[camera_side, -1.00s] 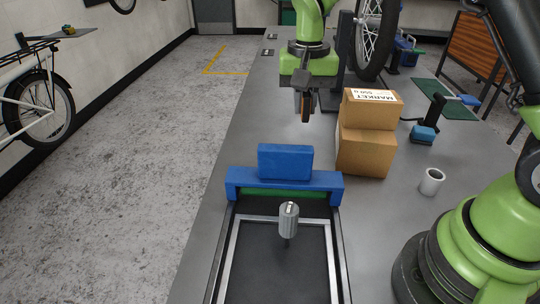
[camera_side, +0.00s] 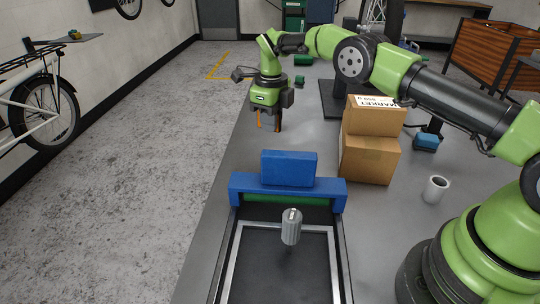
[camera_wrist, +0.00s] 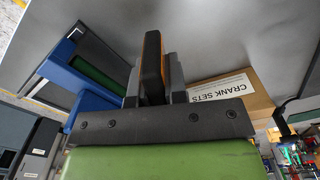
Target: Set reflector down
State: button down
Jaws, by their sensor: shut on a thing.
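My gripper (camera_side: 269,120) points down over the far left part of the grey bench in the side view, beyond the blue gantry. It is shut on the reflector, which is mostly hidden by the fingers. In the wrist view the gripper (camera_wrist: 153,75) shows dark fingers close together with thin orange edges (camera_wrist: 140,62); I cannot tell clearly which part is the reflector. Whether it touches the bench cannot be told.
A conveyor frame with a blue gantry (camera_side: 335,190) and blue block (camera_side: 288,168) stands in front. Stacked cardboard boxes (camera_side: 368,158) stand right of it, with a white cup (camera_side: 435,189) nearby. Bench between gripper and boxes is clear.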

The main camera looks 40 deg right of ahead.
notch_tip(320, 180, down, 8)
jog(key=shift+f, duration=0.1)
jog(key=c, duration=1.1)
grip_release()
jog(key=shift+c, duration=0.2)
jog(key=shift+r, duration=0.2)
